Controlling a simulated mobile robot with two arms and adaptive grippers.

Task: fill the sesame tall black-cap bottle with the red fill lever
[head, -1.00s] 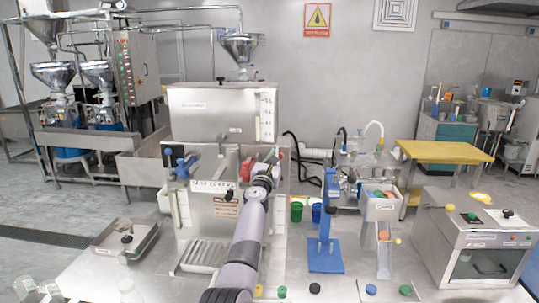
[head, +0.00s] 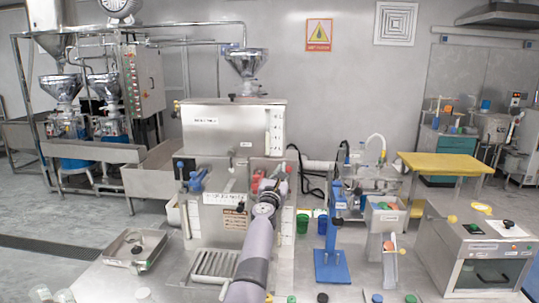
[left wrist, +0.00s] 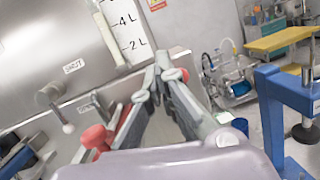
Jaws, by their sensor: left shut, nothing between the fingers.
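A steel filling machine (head: 230,118) stands at the table's back, with a red lever (head: 283,172) on its right front and a blue lever (head: 182,176) on its left. My left gripper (head: 268,192) is shut and empty in front of the red lever side. In the left wrist view my shut fingers (left wrist: 163,65) are close to red handle parts (left wrist: 97,137); whether they touch is unclear. A black cap (head: 322,298) shows at the bottom edge, its bottle cut off. I cannot identify the sesame bottle. My right gripper is out of view.
A blue press stand (head: 331,262), a small chute (head: 390,255) and a steel box machine (head: 480,255) stand to the right. A steel tray (head: 135,250) lies at left. Several caps line the bottom edge.

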